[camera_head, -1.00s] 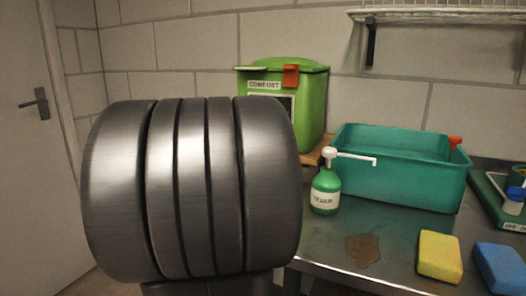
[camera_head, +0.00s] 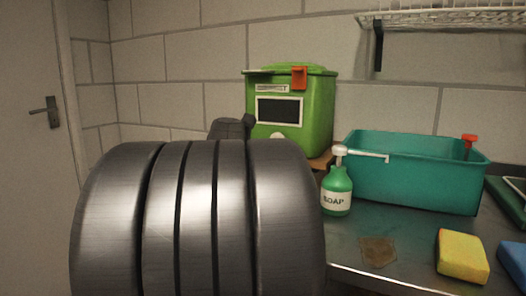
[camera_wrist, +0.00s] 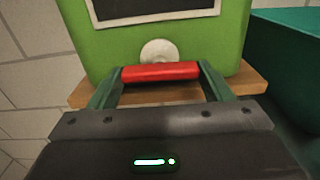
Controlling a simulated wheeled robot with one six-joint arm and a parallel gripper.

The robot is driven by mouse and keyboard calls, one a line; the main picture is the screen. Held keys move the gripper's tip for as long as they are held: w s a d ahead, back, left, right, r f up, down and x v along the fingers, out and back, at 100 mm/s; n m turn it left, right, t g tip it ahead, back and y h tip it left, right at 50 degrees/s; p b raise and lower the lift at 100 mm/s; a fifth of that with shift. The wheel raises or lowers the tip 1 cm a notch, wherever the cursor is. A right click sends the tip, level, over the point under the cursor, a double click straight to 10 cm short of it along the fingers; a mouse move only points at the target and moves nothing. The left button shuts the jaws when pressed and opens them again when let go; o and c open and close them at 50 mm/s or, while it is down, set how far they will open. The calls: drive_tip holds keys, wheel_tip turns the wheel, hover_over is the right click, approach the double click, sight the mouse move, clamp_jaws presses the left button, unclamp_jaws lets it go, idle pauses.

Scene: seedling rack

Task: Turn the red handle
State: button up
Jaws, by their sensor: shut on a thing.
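The red handle (camera_wrist: 160,72) is a short horizontal bar in the wrist view, in front of a pale round disc low on the green compost bin (camera_wrist: 235,35). My gripper (camera_wrist: 160,74) is shut on it, with one finger at each end of the bar. In the head view the bin (camera_head: 320,105) stands against the wall with a red tab (camera_head: 299,77) at its lid. The red handle is hidden there behind my arm.
A wooden board (camera_wrist: 245,82) lies under the bin. On the metal counter (camera_head: 350,255) are a green soap bottle (camera_head: 337,190), a teal basin (camera_head: 420,180) with a red piece on its rim, a yellow sponge (camera_head: 462,257) and a blue sponge (camera_head: 514,262).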

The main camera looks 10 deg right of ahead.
drive_tip(key=shift+f+m, duration=0.1)
drive_tip(key=shift+m, duration=0.2)
drive_tip(key=o, duration=1)
